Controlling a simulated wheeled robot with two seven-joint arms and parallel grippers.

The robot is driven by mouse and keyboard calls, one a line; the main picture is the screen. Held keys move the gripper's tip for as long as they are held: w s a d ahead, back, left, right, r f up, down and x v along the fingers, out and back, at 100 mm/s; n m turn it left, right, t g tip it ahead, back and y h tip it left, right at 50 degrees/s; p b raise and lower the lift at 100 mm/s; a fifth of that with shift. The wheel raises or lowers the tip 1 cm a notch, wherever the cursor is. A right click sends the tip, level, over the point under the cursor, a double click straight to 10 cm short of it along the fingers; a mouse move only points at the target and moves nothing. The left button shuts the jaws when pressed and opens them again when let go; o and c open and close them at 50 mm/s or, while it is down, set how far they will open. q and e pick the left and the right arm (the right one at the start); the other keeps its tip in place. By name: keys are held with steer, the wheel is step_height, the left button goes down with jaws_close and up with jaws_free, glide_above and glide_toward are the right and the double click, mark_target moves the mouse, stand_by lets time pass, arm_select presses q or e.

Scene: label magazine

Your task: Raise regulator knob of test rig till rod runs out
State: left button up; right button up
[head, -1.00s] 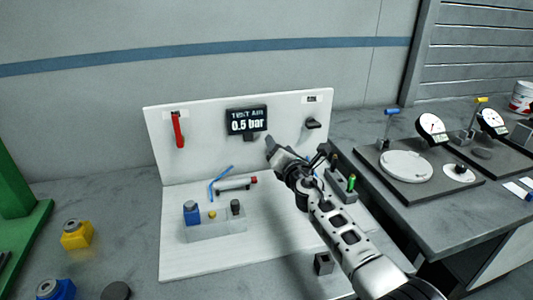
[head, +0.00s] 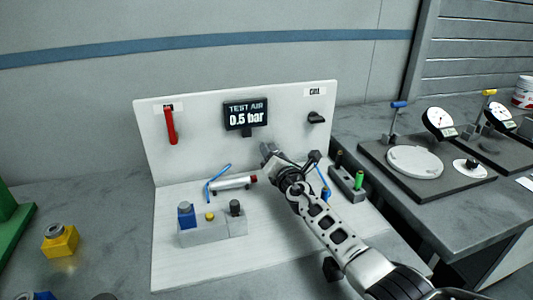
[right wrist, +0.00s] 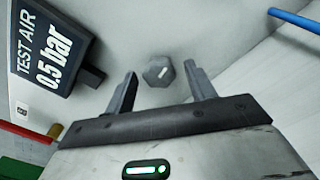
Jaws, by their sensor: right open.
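The test rig is a white panel and base (head: 170,250) on the grey bench. Its display (head: 246,116) reads "TEST AIR 0.5 bar" and also shows in the right wrist view (right wrist: 48,45). The grey regulator knob (right wrist: 158,71), with a white mark, shows between my open right fingers in the right wrist view, with a gap on each side. A small cylinder with a red end (head: 233,183) lies on the base; no extended rod is clear. My left gripper is not in view.
A red lever (head: 170,127) hangs at the panel's left and a black knob (head: 317,118) sits at its right. A grey block with a blue valve (head: 186,213) stands at the front. A dark block with a green post (head: 359,180) is at the right.

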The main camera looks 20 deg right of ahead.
steer(key=shift+w, duration=0.45)
steer(key=c, duration=1)
steer(key=shift+s, duration=0.1)
steer(key=shift+o, duration=0.2)
steer(key=shift+m+b, duration=0.4)
steer(key=shift+m, duration=1.2)
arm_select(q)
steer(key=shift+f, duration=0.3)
arm_select(e)
steer(key=o, duration=0.8)
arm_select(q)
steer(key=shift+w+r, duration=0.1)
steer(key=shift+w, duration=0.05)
arm_select(e)
steer(key=shift+o, duration=0.8)
